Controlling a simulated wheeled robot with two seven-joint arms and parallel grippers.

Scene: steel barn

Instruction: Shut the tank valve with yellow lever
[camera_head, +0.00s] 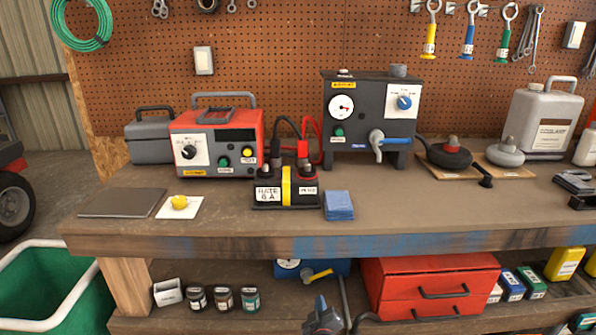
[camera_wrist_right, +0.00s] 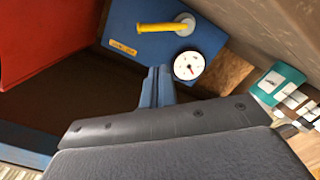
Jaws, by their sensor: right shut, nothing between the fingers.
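The tank (camera_head: 343,266) is a blue box on the shelf under the bench, partly hidden by the bench edge. Its yellow lever (camera_head: 319,276) sticks out sideways from a round pivot, to the right in the head view. The right wrist view, turned about upside down, shows the blue tank (camera_wrist_right: 128,37), the yellow lever (camera_wrist_right: 160,27) lying roughly level, and a white gauge (camera_wrist_right: 188,66). My right gripper (camera_head: 321,303) is in front of the shelf, below the lever. Its blue fingers (camera_wrist_right: 157,84) are together and empty, apart from the lever. My left gripper is out of view.
A red drawer chest (camera_head: 430,283) stands right of the tank, and small jars (camera_head: 223,298) stand to its left. The bench edge (camera_head: 220,244) overhangs the shelf. On the bench, a dark machine (camera_head: 350,110) has a blue lever (camera_head: 392,141).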

